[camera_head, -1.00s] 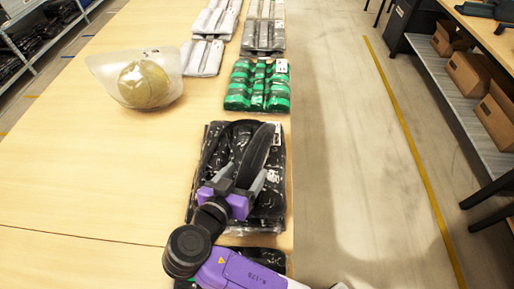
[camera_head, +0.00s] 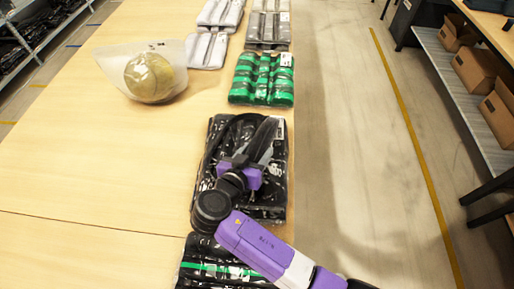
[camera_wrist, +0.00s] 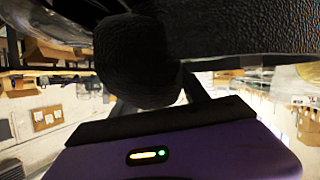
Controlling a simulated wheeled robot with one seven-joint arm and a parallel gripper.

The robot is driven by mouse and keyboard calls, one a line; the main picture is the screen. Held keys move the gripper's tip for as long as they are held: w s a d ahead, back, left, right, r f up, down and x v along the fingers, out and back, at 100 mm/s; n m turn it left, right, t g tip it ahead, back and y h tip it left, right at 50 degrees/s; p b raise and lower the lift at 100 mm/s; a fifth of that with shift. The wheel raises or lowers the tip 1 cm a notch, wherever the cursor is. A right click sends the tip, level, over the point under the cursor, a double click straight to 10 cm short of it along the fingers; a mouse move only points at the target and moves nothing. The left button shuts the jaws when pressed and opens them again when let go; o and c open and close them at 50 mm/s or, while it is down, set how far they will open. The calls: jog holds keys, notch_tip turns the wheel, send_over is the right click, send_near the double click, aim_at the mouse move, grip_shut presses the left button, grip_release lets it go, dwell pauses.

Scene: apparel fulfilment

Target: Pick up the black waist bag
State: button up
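The black waist bag (camera_head: 263,140), with its looped strap, is over the stack of dark plastic-wrapped garments (camera_head: 276,197) at the table's right edge in the head view. My gripper (camera_head: 252,160), purple with dark fingers, is at the bag's near end. In the wrist view, the bag's black textured body (camera_wrist: 150,60) fills the top and sits between the two fingers, so the gripper appears shut on it. The fingertips are hidden by the bag. I cannot tell whether the bag still touches the stack.
Green-and-black packs (camera_head: 262,80) lie beyond, with grey packs (camera_head: 268,28) and white packs (camera_head: 208,50) farther back. A clear bag with a round tan item (camera_head: 150,78) is at the left. Another green-striped pack (camera_head: 215,268) lies nearest. The left tabletop is bare; shelves with boxes stand right.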

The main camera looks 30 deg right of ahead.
grip_shut()
